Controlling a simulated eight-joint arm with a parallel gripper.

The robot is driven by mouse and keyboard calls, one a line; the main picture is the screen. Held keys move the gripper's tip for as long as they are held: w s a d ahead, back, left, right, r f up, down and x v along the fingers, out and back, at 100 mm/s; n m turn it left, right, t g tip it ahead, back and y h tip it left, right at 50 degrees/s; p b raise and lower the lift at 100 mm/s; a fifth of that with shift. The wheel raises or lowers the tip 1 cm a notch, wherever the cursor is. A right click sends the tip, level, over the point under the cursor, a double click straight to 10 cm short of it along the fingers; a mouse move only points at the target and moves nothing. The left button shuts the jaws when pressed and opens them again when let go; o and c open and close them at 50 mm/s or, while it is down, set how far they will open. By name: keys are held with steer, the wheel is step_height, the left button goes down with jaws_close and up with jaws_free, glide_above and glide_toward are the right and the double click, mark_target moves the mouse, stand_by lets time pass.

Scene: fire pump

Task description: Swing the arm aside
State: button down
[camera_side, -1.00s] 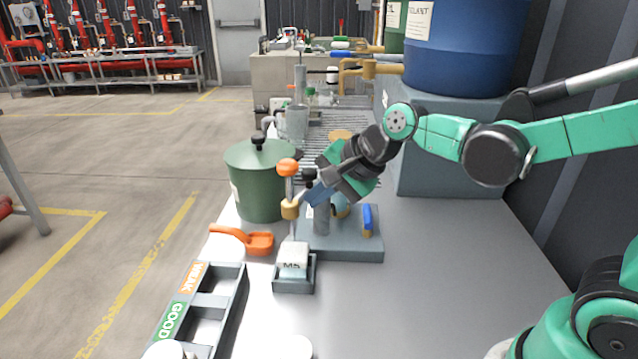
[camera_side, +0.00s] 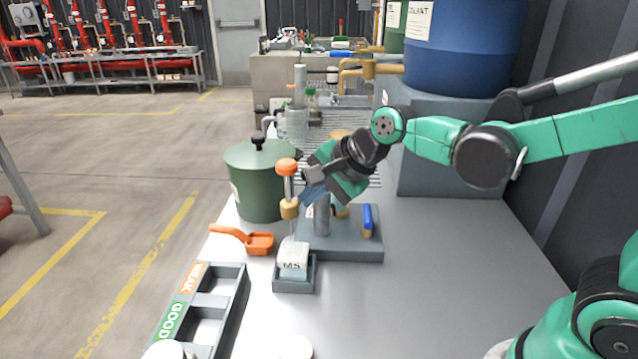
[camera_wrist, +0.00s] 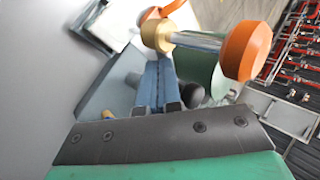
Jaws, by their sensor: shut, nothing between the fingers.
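My gripper (camera_side: 312,192) is shut and empty, with its blue fingers together. In the side view it is just right of the orange-topped plunger (camera_side: 288,190) with a brass collar. In the wrist view the closed fingers (camera_wrist: 158,88) point down toward the grey pump base, and the orange knob (camera_wrist: 247,50) and brass collar (camera_wrist: 158,33) lie beside them to the right. I cannot tell whether they touch. The pump base (camera_side: 345,247) carries a blue-handled valve (camera_side: 367,217). A white block marked MS (camera_side: 292,258) sits in a small grey tray (camera_side: 293,287) in front of it.
A green lidded pot (camera_side: 257,178) stands left of the plunger. An orange scoop (camera_side: 258,242) lies nearby. A rack labelled WEAK and GOOD (camera_side: 228,300) is at the table's front left. A large blue drum (camera_side: 462,45) stands behind my arm. The table's right side is clear.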

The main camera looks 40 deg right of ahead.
steer(key=shift+w+a, duration=0.1)
steer(key=w+m+h, duration=0.4)
steer(key=w+m, duration=0.2)
steer(key=w, duration=0.3)
steer(key=shift+a+m+h, duration=0.15)
steer(key=shift+m+h, duration=0.15)
steer(key=shift+m, duration=0.1)
stand_by(0.5)
steer(key=shift+w, duration=0.1)
stand_by(0.4)
steer(key=s+a+r, duration=0.6)
steer(key=a+r, duration=0.2)
steer(key=shift+a+r, duration=0.15)
steer(key=shift+r, duration=0.1)
